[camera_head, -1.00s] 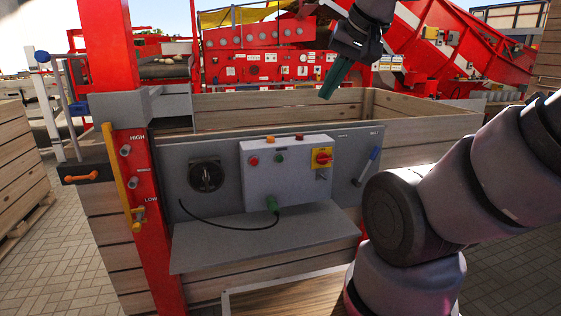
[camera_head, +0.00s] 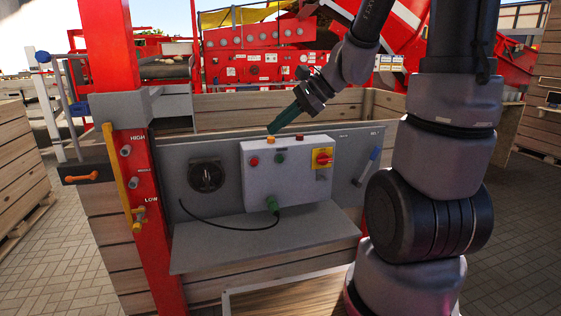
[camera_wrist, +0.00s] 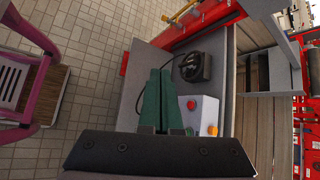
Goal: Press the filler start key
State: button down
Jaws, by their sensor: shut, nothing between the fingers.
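A light grey control box (camera_head: 288,187) is fixed to a dark grey panel (camera_head: 222,150). Its front has a red button (camera_head: 254,162), a green button (camera_head: 279,158) and a red and yellow rotary switch (camera_head: 323,158). Orange and red caps sit on its top edge. I cannot read which one is the filler start key. My gripper (camera_head: 272,129) has green fingers, shut and empty, pointing down-left just above the box's top edge. In the wrist view the shut fingers (camera_wrist: 158,85) lie beside the box (camera_wrist: 205,115), whose red button (camera_wrist: 191,105) shows; the green button is partly hidden.
A black rotary knob (camera_head: 206,176) is left of the box, and a blue-handled lever (camera_head: 368,166) is right. A grey shelf (camera_head: 230,245) juts out below. A red post (camera_head: 150,220) stands left.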

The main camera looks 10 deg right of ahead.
aim_at(280, 159)
jog(key=w+d+f+m+t, duration=0.3)
jog(key=w+f+m, duration=0.4)
jog(key=f, duration=0.3)
jog(key=w+d+f+m+t+h, duration=0.1)
jog(key=w+d+f+m+t, duration=0.1)
jog(key=w+d+f+m, duration=0.4)
notch_tip(280, 159, down, 4)
jog(key=w+m, duration=0.1)
jog(key=m, duration=0.2)
jog(key=shift+f+t, duration=0.2)
jog(key=shift+t, duration=0.2)
jog(key=w, duration=0.8)
jog(key=shift+w+a, duration=0.15)
jog(key=shift+w, duration=0.25)
dwell(0.5)
jog(key=shift+w, duration=0.4)
